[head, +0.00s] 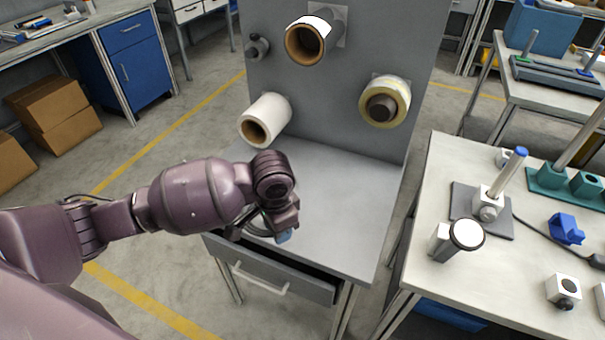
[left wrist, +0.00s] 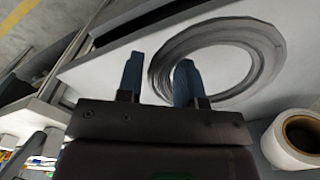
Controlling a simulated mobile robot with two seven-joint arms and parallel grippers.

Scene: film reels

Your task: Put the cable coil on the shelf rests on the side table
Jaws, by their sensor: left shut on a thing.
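The cable coil is a grey ring of wound cable lying flat on the grey bench top; it fills the upper right of the left wrist view (left wrist: 265,60). In the head view only a dark part of it (head: 259,231) shows, the rest hidden by my arm. My left gripper (left wrist: 159,68) is shut on the coil's near band, one blue finger outside the ring and one inside it. In the head view this gripper (head: 284,237) points down at the bench. The side table (head: 425,200) stands at the right. I cannot tell which fixtures are the shelf rests. My right gripper is out of view.
A grey upright panel (head: 355,120) behind the coil carries several rolls on pegs. The side table holds a grey plate with a blue-tipped post (head: 507,175), a white-faced cylinder (head: 467,235) and a teal fixture (head: 550,183). The bench drawer (head: 270,272) is partly open.

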